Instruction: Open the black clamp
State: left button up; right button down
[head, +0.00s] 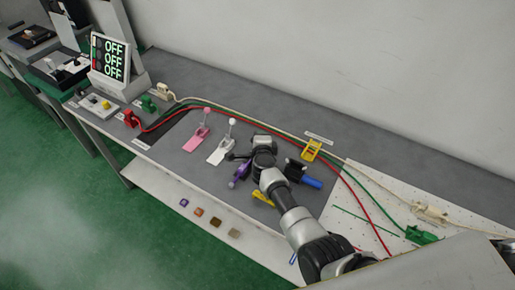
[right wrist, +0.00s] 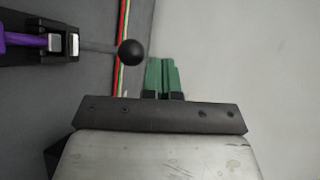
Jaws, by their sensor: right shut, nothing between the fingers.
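In the right wrist view a black bracket (right wrist: 66,42) with a purple bar (right wrist: 22,40) carries a grey rod ending in a black ball (right wrist: 131,52). The head view shows a dark ball-ended lever (head: 231,157) by a purple part (head: 239,174), partly hidden by my right arm. I take this for the black clamp. My right gripper (right wrist: 162,76) has green fingers pressed together, empty. The ball shows left of and above them, apart in the picture. In the head view the gripper (head: 262,140) is over the dark mat. My left gripper is not in view.
A pink lever (head: 197,139) and a white lever (head: 219,152) stand left of my arm. A black fixture with a blue handle (head: 311,182) and a yellow clip (head: 311,150) are to its right. Red, green and white cables run along the back, below the wall.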

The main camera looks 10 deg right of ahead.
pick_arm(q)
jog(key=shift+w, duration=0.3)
pick_arm(e)
jog(key=shift+w+d+f, duration=0.1)
jog(key=shift+w+d, duration=0.4)
jog(key=shift+w, duration=0.1)
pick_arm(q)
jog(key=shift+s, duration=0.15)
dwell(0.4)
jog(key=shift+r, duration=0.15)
